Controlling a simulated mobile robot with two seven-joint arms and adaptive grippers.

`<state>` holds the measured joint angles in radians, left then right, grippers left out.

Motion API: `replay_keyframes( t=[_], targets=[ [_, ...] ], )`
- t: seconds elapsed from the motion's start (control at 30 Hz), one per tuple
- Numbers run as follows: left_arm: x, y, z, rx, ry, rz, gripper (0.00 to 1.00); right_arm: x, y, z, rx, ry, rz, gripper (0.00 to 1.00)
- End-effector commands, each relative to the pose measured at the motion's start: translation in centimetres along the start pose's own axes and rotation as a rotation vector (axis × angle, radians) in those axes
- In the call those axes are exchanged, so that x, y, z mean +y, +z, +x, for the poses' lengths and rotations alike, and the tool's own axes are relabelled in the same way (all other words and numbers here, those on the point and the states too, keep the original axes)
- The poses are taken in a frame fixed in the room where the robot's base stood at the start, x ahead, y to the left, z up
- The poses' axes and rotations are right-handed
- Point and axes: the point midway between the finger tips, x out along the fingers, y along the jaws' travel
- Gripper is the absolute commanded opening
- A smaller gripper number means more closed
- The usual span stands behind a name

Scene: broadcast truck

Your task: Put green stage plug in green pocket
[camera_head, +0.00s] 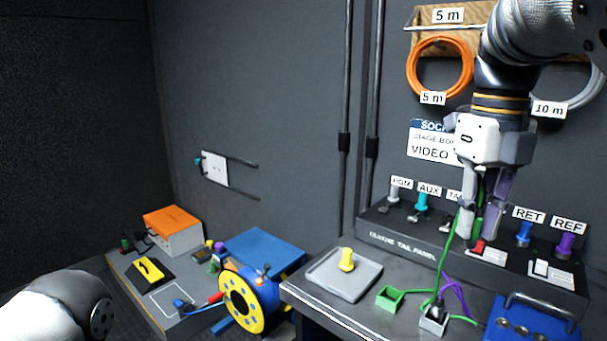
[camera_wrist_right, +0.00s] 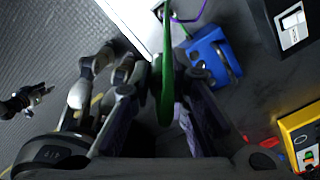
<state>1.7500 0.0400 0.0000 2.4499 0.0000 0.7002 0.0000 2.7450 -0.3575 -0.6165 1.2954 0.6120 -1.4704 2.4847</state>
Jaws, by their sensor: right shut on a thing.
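My right gripper (camera_head: 481,236) points down in front of the tail panel at the right, its fingers closed. A green cable (camera_head: 448,255) rises from the counter to these fingers. In the right wrist view a green length (camera_wrist_right: 166,90) stands between the fingers of my right gripper (camera_wrist_right: 168,100). The green stage plug appears to be held there, but its body is mostly hidden by the fingers. The green pocket (camera_head: 390,298) is a small open box on the counter, below and left of the gripper. It looks empty. My left gripper is out of view.
A grey pocket (camera_head: 434,319) with purple and green cables stands right of the green one. A grey tray (camera_head: 325,283) with a yellow plug (camera_head: 346,259) lies left. The tail panel (camera_head: 400,237) holds several coloured plugs. A blue case (camera_head: 525,322) stands front right.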

Motion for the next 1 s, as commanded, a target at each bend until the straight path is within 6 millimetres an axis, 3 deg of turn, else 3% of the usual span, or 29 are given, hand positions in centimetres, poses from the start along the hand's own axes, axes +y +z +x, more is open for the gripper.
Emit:
replay_keyframes(
  t=[0.17,0.37,0.8,1.0],
  targets=[
    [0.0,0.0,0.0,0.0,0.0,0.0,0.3,0.9,-1.2,1.9,0.001,0.006,-0.257,0.0],
    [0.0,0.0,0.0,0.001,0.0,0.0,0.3,2.2,-3.1,5.0,-0.001,0.011,-0.695,0.0],
    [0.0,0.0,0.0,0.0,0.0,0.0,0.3,6.0,-8.4,14.2,-0.005,0.025,-1.972,0.0],
    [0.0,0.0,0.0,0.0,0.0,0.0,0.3,7.4,-10.4,17.8,-0.006,0.028,-2.473,0.0]
  ],
)
